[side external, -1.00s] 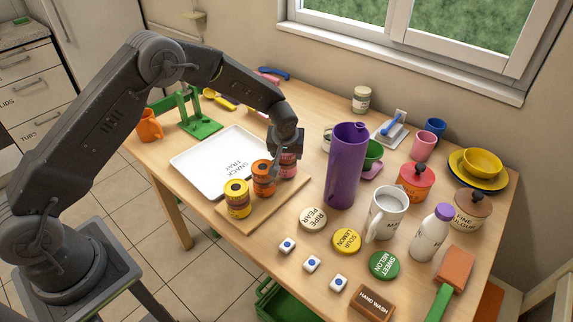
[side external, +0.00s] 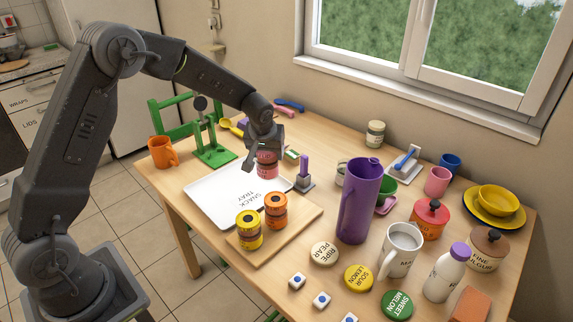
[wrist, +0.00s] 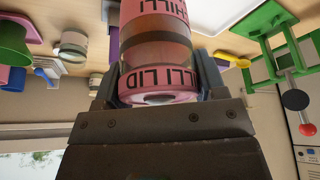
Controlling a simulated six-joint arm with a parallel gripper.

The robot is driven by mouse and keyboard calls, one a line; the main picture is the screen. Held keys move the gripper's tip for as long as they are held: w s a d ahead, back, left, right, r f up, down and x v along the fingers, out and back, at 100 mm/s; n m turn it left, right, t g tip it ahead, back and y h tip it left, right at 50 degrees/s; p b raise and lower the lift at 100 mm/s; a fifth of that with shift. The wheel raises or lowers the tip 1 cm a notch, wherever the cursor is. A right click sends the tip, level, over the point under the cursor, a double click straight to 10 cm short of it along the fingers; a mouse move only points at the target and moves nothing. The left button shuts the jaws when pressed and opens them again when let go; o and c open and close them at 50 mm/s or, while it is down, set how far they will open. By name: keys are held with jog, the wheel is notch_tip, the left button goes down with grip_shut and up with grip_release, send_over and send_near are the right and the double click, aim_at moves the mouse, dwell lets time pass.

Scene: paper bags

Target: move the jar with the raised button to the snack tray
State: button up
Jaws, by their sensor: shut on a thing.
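My gripper (side external: 264,140) is shut on a pink jar (side external: 267,165). In the wrist view the jar (wrist: 158,45) has a clear band and a lid marked "LLI LID" between the fingers; I cannot tell whether its button is raised. The side view shows the jar upright, seemingly above the back right edge of the white snack tray (side external: 212,196). The tray looks empty. A yellow jar (side external: 249,230) and an orange jar (side external: 276,211) stand on a wooden board (side external: 300,222) in front of the tray, both with dark centres on their lids.
A purple pitcher (side external: 358,205) stands right of the board. A small grey stand with a purple upright (side external: 304,175) is right of the tray. A green stand (side external: 214,152) and orange mug (side external: 162,151) are behind and left of the tray. Mugs, canisters and lids crowd the right side.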

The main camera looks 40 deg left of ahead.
jog(key=s+a+f, duration=0.2)
jog(key=a, duration=0.4)
jog(key=s+a+f, duration=0.1)
jog(key=a+f, duration=0.1)
jog(key=a, duration=0.3)
jog(key=shift+a+f, duration=0.1)
jog(key=shift+f, duration=3)
jog(key=o, duration=1.2)
jog(key=shift+c, duration=0.2)
jog(key=shift+s, duration=0.1)
jog(key=v, duration=1.3)
jog(key=shift+r, duration=0.4)
